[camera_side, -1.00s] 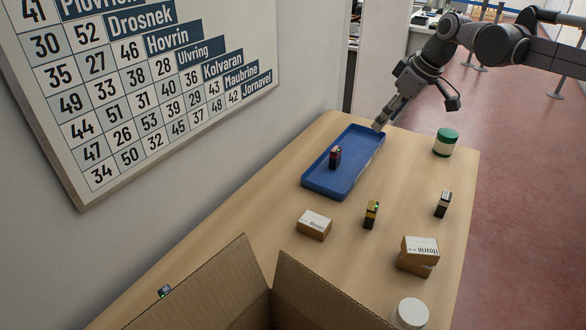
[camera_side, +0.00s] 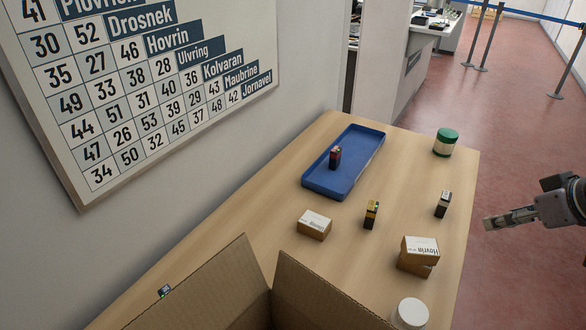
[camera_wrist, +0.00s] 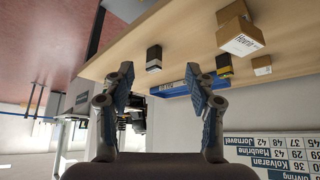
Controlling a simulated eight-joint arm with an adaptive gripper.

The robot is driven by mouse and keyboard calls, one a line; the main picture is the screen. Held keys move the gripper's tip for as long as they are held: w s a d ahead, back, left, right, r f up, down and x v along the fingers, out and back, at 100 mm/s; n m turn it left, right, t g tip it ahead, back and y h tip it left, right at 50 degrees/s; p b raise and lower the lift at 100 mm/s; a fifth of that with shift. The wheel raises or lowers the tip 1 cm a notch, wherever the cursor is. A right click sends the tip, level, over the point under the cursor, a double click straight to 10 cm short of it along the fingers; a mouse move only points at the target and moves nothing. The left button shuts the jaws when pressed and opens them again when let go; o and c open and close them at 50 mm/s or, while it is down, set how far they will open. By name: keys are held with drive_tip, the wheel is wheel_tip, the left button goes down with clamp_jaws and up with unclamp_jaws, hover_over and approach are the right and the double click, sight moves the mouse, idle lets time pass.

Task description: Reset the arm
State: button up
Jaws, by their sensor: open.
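My gripper (camera_side: 490,222) is open and empty, off the right side of the table in the side view. In the wrist view my gripper (camera_wrist: 162,90) shows two spread fingers with nothing between them. The wrist view is upside down, with the table in its upper part. No object touches the fingers in the side view.
On the table (camera_side: 262,217) are a blue tray (camera_side: 322,190) holding a red-and-black battery (camera_side: 335,158), two more batteries (camera_side: 371,214) (camera_side: 443,204), small cartons (camera_side: 314,224) (camera_side: 420,248), a green-lidded jar (camera_side: 445,143) and a white-lidded one (camera_side: 411,312). An open box (camera_side: 318,290) stands at the front.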

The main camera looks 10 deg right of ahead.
drive_tip(key=shift+s+d+f, duration=0.25)
drive_tip(key=shift+s+f, duration=0.6)
drive_tip(key=shift+s, duration=0.05)
drive_tip(key=shift+c, duration=0.9)
